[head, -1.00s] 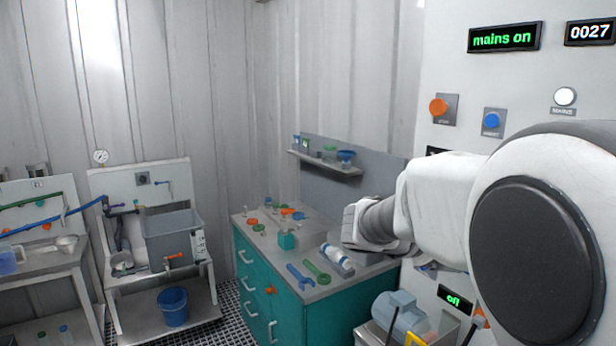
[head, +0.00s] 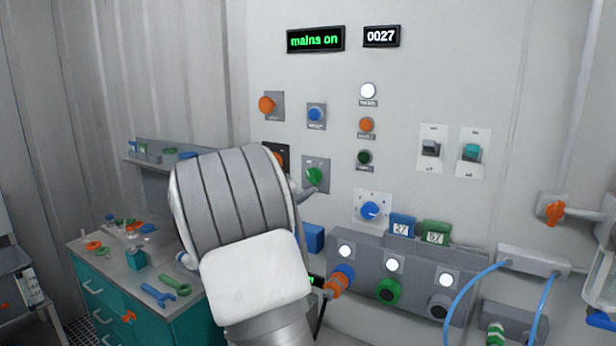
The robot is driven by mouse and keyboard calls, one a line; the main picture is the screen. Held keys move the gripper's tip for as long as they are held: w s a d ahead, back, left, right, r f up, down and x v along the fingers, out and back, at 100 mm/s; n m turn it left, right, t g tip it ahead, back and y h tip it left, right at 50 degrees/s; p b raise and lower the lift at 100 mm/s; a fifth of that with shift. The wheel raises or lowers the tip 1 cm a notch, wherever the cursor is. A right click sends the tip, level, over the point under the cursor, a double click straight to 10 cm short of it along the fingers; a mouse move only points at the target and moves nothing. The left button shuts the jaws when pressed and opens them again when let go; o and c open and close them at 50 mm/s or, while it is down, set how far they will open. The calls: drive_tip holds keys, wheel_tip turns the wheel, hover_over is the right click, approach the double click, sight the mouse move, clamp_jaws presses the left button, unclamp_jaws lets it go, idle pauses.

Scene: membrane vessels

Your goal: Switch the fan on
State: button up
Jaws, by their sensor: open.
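No fan can be made out, and the small panel labels are too blurred to tell which control is the fan's. The wall panel (head: 410,60) carries a green knob (head: 314,175), a blue dial (head: 370,211), a dark rocker switch (head: 431,149) and a teal rocker switch (head: 472,151). It also has orange (head: 267,104) and blue (head: 316,114) buttons. My arm covers the panel's lower left. Most of my gripper (head: 307,194) is hidden behind my wrist; only a grey tip seems to show just below the green knob. Contact cannot be told.
The display (head: 315,39) reads "mains on". A socket box (head: 400,280) with coloured plugs juts out below the dial. Blue cables (head: 470,285) and an orange-handled valve (head: 555,211) are at right. A teal cabinet (head: 100,300) with tools stands at left.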

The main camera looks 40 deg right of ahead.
sight(310, 179)
drive_tip(key=p+x, duration=0.1)
drive_tip(key=x, duration=0.5)
drive_tip(key=shift+w+d, duration=0.1)
drive_tip(key=shift+d, duration=0.2)
clamp_jaws()
